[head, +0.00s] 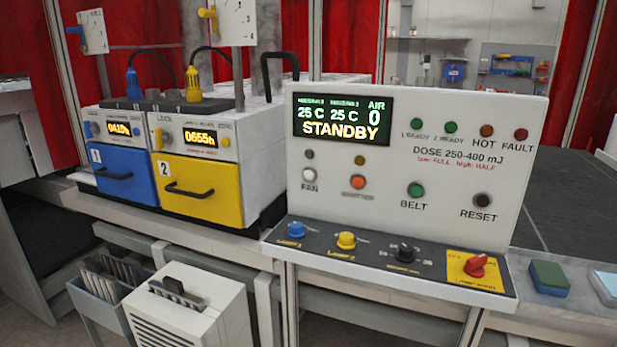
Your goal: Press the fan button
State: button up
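The fan button (309,175) is a round white button at the left of the light grey control panel (450,125). The label FAN stands just below it, and a small dark lamp (309,154) sits above it. The panel's display (342,120) reads STANDBY, with 25 C twice and AIR 0. To the right are an orange button (357,182), a green BELT button (415,190) and a dark RESET button (479,201). My gripper is not in view. Nothing covers the fan button.
A sloped ledge below the panel carries blue, yellow and black knobs and a red switch (475,266). Blue (125,175) and yellow (200,188) lamp units stand at the left. A white cabinet (190,310) stands on the floor. A green-topped block (549,278) lies at the right.

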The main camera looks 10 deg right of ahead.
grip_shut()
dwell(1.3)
